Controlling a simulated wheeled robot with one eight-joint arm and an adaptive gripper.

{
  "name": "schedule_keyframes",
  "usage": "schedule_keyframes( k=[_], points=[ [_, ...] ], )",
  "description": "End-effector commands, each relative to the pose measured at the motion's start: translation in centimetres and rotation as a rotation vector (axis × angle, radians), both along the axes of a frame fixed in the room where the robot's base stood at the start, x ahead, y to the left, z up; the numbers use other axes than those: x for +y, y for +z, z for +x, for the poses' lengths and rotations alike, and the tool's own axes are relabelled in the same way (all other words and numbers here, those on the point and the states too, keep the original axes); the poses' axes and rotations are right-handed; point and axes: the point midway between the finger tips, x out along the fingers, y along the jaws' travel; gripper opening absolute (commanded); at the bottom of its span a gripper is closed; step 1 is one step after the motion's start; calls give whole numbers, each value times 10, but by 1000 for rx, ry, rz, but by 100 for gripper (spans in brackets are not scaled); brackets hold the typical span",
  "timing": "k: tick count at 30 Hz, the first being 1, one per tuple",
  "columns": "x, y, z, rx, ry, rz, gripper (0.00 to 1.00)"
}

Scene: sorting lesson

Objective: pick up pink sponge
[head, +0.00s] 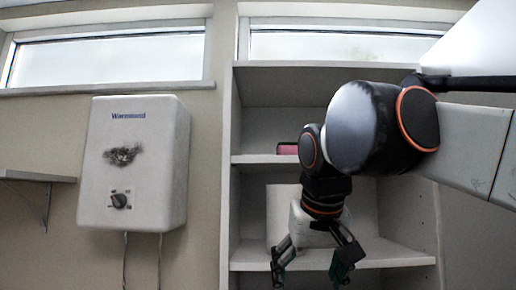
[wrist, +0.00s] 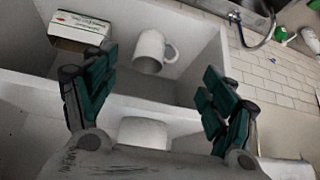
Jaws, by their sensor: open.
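A small pink block (head: 287,149), which may be the pink sponge, shows at the left end of the upper shelf in the head view. My arm hides its right side. My gripper (head: 309,277) hangs below and to the right of it, pointing down in front of the lower shelf. Its fingers are spread apart with nothing between them. In the wrist view my gripper (wrist: 158,68) is also open, and no pink thing shows there.
The wrist view shows a white mug (wrist: 149,50) and a white box with a green and red label (wrist: 80,30) on the shelf. The shelf unit (head: 228,175) has side walls. A white heater (head: 140,160) hangs on the wall at left.

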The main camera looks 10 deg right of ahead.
Motion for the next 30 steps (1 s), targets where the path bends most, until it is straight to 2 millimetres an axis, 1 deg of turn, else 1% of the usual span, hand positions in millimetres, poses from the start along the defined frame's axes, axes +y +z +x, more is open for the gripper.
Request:
schedule_keyframes(
  k=[1, 2, 3, 5, 6, 8, 9, 12, 15, 18, 21, 23, 26, 30],
  points=[
    [1, 41, 4, 3, -5, 0, 78],
    [2, 58, 5, 5, -8, -1, 78],
    [2, 80, 7, 7, -15, -1, 78],
    [3, 113, 9, 11, -23, -1, 78],
    [4, 134, 10, 14, -28, -1, 78],
    [5, 165, 11, 18, -37, -1, 78],
    [6, 185, 11, 19, -42, -1, 78],
    [7, 229, 11, 23, -55, -2, 78],
    [8, 262, 9, 28, -67, -2, 78],
    [8, 283, 7, 30, -75, -2, 78],
    [8, 295, 6, 32, -79, -4, 78],
    [8, 298, 8, 32, -82, -3, 78],
    [6, 300, 17, 32, -84, -3, 78],
    [1, 300, 43, 32, -84, -3, 78]
  ],
)
